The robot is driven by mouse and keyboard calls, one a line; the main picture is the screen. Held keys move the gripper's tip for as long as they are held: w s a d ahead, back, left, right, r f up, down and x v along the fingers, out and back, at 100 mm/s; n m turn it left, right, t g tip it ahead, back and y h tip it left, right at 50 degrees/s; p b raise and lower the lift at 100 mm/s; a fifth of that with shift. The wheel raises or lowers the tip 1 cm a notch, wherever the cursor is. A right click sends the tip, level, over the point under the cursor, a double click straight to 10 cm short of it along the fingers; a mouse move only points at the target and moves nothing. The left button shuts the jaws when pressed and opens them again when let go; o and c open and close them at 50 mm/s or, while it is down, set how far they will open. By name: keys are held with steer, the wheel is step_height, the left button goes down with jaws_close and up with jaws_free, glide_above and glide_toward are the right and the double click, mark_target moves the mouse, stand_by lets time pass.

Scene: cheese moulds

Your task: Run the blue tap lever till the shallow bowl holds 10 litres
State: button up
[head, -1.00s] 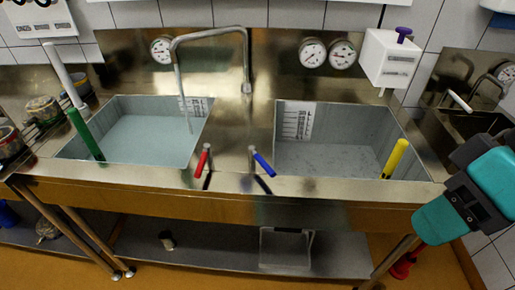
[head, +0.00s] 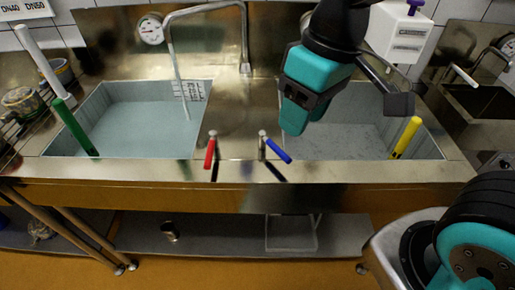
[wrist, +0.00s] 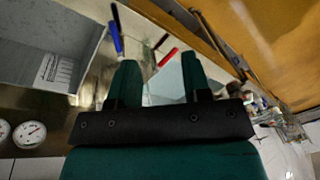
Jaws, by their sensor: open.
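The blue tap lever (head: 275,148) slants down to the right on the sink's front ledge, between the two basins. It also shows in the wrist view (wrist: 116,36), beyond the left finger's tip. My gripper (head: 290,128) is over the right basin, just above and behind the lever, apart from it. In the wrist view its two fingers (wrist: 157,63) are spread with nothing between them. The left basin (head: 205,95) holds pale water beside a marked scale plate (head: 190,90). The right basin (head: 430,140) is partly hidden by my arm. I cannot tell which is the shallow bowl.
A red lever (head: 210,150) stands close left of the blue one. A bent spout (head: 205,8) hangs over the left basin. Green (head: 75,127) and yellow (head: 406,137) handles stick up from the basins. A white dispenser (head: 400,32) is behind my arm.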

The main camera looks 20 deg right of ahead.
steer(key=w+f+m+h+b, duration=0.25)
steer(key=w+f+h, duration=0.2)
steer(key=w, duration=0.65)
glide_toward(280, 150)
steer(key=x, duration=0.9)
jaws_close()
